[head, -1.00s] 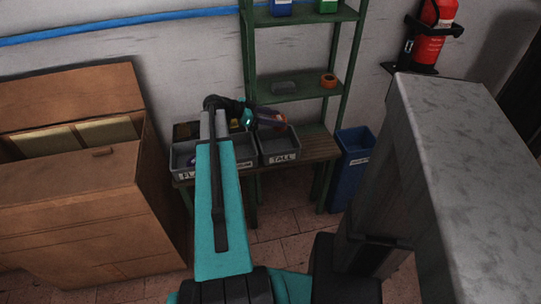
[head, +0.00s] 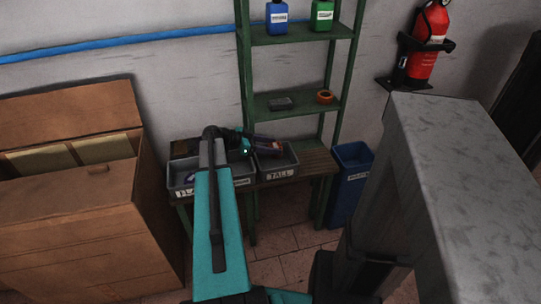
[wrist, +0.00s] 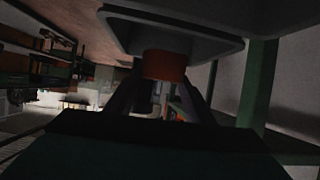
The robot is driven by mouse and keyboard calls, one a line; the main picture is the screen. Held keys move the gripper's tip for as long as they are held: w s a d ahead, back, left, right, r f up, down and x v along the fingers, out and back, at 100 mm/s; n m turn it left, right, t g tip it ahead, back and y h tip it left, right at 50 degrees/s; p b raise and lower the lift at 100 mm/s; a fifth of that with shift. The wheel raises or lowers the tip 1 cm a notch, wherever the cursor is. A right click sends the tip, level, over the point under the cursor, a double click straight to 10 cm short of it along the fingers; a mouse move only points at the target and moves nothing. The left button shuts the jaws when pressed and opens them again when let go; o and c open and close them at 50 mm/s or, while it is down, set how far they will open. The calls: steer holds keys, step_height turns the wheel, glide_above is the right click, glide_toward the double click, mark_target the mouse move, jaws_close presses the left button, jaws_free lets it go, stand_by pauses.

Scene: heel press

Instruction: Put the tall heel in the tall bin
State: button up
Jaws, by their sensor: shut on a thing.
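The tall bin (head: 279,174), a grey tray labelled TALL, stands on the wooden bench. My gripper (head: 268,147) is just above the tall bin's opening, near its back side. In the wrist view my gripper (wrist: 164,90) is shut on a reddish-orange piece, the heel (wrist: 165,66). The heel is in front of a grey bin surface (wrist: 190,25) that fills the top of that view. Whether the heel touches the bin cannot be told. Its full length is hidden.
The flat bin (head: 184,191) and another grey bin (head: 243,180) stand left of the tall bin, partly behind my arm. A green shelf (head: 290,104) holding an orange roll (head: 324,97) rises behind. A blue bin (head: 348,190) stands at right.

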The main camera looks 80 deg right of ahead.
steer(key=shift+f, duration=0.4)
steer(key=shift+f, duration=1.85)
steer(key=shift+f+b, duration=0.6)
steer(key=shift+b, duration=0.3)
steer(key=o, duration=1.1)
steer(key=shift+r, duration=0.15)
